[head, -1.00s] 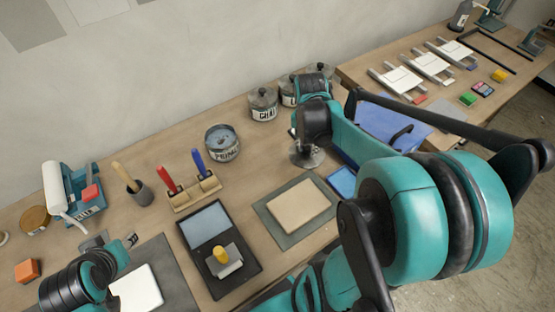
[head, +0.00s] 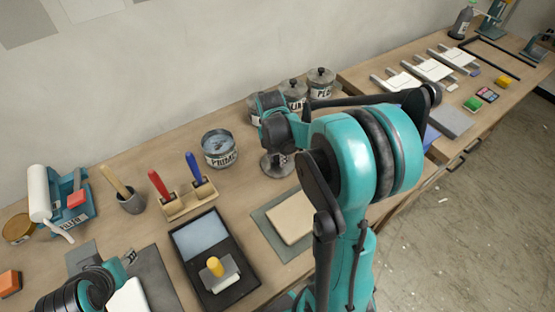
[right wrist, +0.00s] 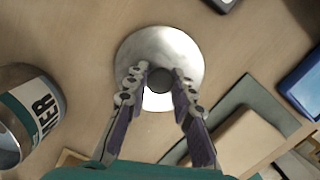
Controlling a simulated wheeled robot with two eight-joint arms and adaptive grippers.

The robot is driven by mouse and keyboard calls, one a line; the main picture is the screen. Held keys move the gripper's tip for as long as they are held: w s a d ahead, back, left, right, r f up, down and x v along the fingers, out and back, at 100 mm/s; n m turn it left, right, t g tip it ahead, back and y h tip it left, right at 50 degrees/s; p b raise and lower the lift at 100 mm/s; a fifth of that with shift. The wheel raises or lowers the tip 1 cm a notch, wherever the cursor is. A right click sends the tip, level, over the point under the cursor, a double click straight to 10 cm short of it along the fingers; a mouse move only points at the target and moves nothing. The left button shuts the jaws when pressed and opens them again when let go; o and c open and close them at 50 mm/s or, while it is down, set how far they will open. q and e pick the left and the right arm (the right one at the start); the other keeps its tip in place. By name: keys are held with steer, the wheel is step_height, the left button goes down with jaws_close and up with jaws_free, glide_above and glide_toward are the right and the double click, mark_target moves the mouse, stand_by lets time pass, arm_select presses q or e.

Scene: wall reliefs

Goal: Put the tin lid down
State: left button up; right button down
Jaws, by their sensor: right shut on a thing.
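The tin lid (right wrist: 187,47) is a round, shiny metal disc with a dark knob in its middle. My right gripper (right wrist: 160,82) is shut on that knob, with a finger on each side. In the head view the lid (head: 278,168) is level, low over the bare wood or on it; I cannot tell which. The open tin marked PRIMER (head: 220,149) stands to its left, apart from it; it also shows in the right wrist view (right wrist: 38,108). My left gripper (head: 128,258) is at the lower left, its fingers too small to judge.
Lidded jars (head: 320,82) stand behind the lid along the wall. A grey mat with a tan block (head: 292,217) lies in front of it. A tool rack (head: 188,200) and a black tray (head: 207,288) are to the left. Bare table (head: 245,188) shows between tin and mat.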

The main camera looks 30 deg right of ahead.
steer(key=shift+r, duration=0.1)
steer(key=c, duration=1.3)
jaws_free()
